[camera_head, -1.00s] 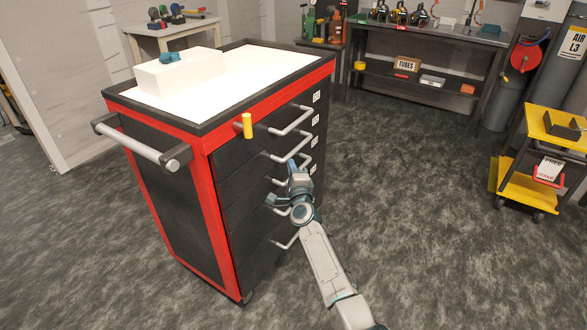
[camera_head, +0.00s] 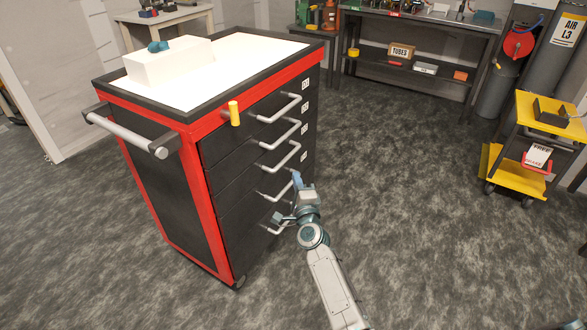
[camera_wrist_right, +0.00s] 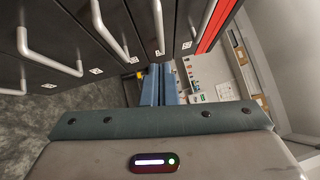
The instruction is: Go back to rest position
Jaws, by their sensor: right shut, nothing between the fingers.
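My right gripper (camera_head: 297,181) is in front of the drawer side of a black and red cabinet (camera_head: 190,180), beside the lower drawer handles. In the right wrist view its blue fingers (camera_wrist_right: 158,86) are together with nothing between them. It looks close to the handles in the head view, but I cannot tell the exact gap. My left gripper is in neither view.
The cabinet's drawers look shut, with several grey handles (camera_head: 279,108) sticking out. A white block (camera_head: 170,65) stands on its top. A yellow cart (camera_head: 515,175) is at right and a workbench (camera_head: 420,22) at the back. Open floor (camera_head: 420,190) lies right of my arm.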

